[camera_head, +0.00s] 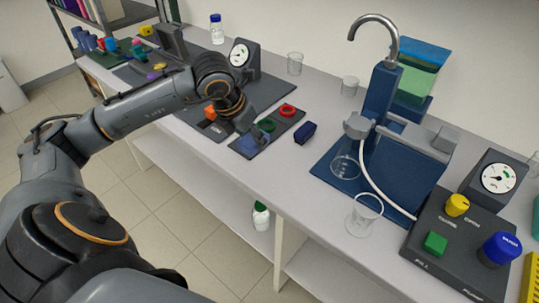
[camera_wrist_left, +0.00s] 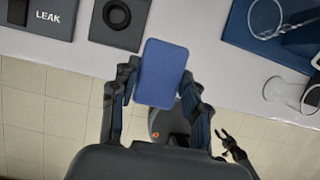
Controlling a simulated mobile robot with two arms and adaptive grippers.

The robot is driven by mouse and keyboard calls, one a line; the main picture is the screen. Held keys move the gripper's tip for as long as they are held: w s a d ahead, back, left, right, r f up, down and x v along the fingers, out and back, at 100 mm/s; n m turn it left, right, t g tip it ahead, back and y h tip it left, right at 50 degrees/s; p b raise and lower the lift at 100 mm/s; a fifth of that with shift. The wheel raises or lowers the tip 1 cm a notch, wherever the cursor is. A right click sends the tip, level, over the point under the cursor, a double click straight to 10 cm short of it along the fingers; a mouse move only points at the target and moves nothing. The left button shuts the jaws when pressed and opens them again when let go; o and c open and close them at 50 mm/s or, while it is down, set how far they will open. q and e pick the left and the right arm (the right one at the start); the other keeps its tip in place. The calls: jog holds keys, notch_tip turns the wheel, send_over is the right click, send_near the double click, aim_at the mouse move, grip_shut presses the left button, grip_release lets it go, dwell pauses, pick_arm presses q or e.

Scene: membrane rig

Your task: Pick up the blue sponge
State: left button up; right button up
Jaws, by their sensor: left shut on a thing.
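The blue sponge (camera_wrist_left: 162,73) is a flat, rounded blue block. In the left wrist view it sits between the two fingers of my left gripper (camera_wrist_left: 160,88), which is shut on it. In the head view my left gripper (camera_head: 257,136) is over the front part of the counter, by the dark tray with rings. There the arm and fingers make the sponge hard to pick out. A small dark claw shape (camera_wrist_left: 232,146) at lower right in the left wrist view looks like my right gripper; its jaws are too small to judge.
The red ring (camera_head: 288,110) and green ring (camera_head: 266,125) are beside my left gripper. A dark blue block (camera_head: 305,132) lies to their right. The sink rig (camera_head: 380,95), a glass beaker (camera_head: 363,215) and a button panel (camera_head: 455,245) stand further right. Bare counter lies between.

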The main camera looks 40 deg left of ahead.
pick_arm(q)
jog(key=s+a+r+b, duration=0.3)
jog(key=s+a+b, duration=0.1)
jog(key=s+b, duration=0.2)
jog(key=shift+s+a+r, duration=0.15)
jog(key=shift+s+a, duration=0.05)
jog(key=shift+s, duration=0.35)
jog(key=shift+c, duration=0.5)
